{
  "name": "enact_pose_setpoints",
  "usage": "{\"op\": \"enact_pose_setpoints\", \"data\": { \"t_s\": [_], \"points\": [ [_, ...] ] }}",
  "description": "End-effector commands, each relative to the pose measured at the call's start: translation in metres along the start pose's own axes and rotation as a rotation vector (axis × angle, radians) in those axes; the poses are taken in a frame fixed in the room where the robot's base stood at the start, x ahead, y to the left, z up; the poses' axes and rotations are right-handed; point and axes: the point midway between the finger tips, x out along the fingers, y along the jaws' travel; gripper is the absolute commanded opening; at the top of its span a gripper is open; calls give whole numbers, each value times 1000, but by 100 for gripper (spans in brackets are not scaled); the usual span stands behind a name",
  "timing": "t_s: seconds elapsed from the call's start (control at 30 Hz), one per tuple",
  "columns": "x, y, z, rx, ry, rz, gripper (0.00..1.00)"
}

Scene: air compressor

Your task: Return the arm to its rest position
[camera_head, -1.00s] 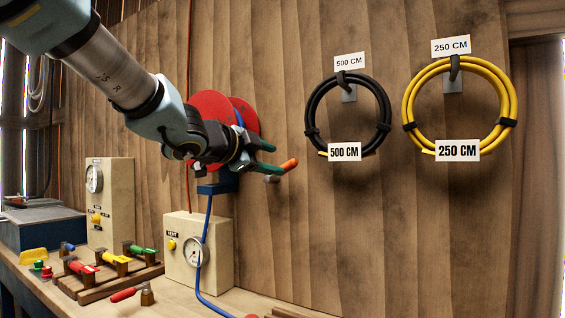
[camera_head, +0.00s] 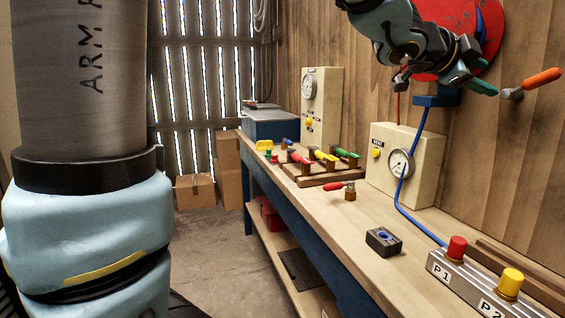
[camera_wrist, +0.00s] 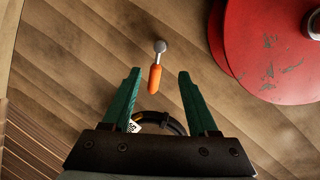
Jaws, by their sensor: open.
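My gripper (camera_head: 487,86) is at the upper right of the head view, in front of the red hose reel (camera_head: 488,20). Its green fingers are apart and empty in the wrist view (camera_wrist: 158,85). An orange handle (camera_head: 543,78) with a metal end is just right of the fingertips in the head view. In the wrist view the orange handle (camera_wrist: 155,78) appears between and beyond the fingertips, with no finger touching it. The red reel (camera_wrist: 270,50) is on the right there. My arm enters from the top of the head view.
The workbench (camera_head: 330,220) holds a gauge box (camera_head: 405,160), coloured valves (camera_head: 322,160), a small black block (camera_head: 383,241) and a manifold (camera_head: 480,285) with red and yellow knobs. A blue hose (camera_head: 400,205) runs down to it.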

Motion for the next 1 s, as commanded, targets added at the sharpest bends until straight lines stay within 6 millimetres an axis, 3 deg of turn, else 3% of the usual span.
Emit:
{"op": "enact_pose_setpoints", "data": {
  "t_s": [0.03, 0.1, 0.27, 0.4, 0.5, 0.6, 0.7, 0.83, 1.0],
  "points": [
    [-7, -4, 33, -58, -78, -14, 59],
    [-20, -5, 81, -153, -195, -36, 59],
    [-69, 7, 188, -393, -473, -90, 59],
    [-128, 34, 268, -619, -712, -136, 59],
    [-178, 63, 313, -797, -882, -168, 59],
    [-231, 101, 346, -992, -1050, -200, 59],
    [-284, 144, 364, -1202, -1207, -229, 59],
    [-336, 195, 366, -1455, -1366, -259, 59],
    [-370, 236, 354, -1673, -1473, -278, 59]
  ]
}}
